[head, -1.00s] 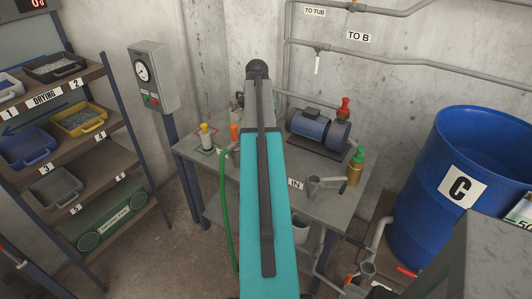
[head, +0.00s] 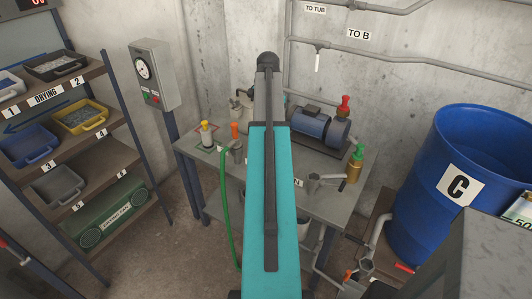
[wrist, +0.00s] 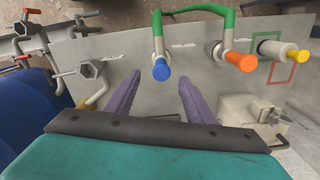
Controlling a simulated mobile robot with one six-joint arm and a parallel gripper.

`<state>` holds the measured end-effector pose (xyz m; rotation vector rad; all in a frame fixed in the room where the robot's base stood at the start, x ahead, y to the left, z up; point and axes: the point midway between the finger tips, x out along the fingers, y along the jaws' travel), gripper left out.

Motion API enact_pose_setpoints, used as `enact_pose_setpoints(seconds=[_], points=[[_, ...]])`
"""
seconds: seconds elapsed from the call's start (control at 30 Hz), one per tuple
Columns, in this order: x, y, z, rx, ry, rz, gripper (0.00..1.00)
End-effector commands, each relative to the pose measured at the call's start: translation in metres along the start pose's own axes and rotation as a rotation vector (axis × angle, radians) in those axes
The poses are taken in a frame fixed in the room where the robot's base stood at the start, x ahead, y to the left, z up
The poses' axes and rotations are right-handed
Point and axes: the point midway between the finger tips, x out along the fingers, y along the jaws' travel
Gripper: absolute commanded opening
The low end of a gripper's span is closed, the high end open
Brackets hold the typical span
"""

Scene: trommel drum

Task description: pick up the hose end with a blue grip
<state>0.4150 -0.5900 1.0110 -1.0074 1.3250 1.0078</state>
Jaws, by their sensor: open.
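The hose end with a blue grip (wrist: 161,69) shows in the wrist view, its metal pipe joined to a green hose (wrist: 200,8). My gripper (wrist: 158,78) is open, with its two purple fingers apart. The blue grip lies just ahead of the gap between the fingertips, with nothing held; whether the fingers reach around it I cannot tell. In the head view my teal arm hides the blue grip and my gripper, and the green hose hangs off the table's front edge.
An orange grip (wrist: 241,62) and a yellow-capped piece (wrist: 284,52) stand to the right of the blue grip in the wrist view. The table (head: 335,203) also holds a blue pump (head: 312,126) and a green-topped bottle (head: 356,165). A blue drum (head: 480,150) stands at right.

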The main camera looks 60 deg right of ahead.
Motion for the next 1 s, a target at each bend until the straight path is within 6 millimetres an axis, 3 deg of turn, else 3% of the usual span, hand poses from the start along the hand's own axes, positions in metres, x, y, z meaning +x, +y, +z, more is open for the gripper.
enact_pose_setpoints(seconds=[0.5, 1.0], points=[[0.052, 0.0, 0.0, 0.0, -0.001, 0.001, 0.5], [0.061, 0.0, 0.0, 0.0, 0.0, 0.0, 0.5]])
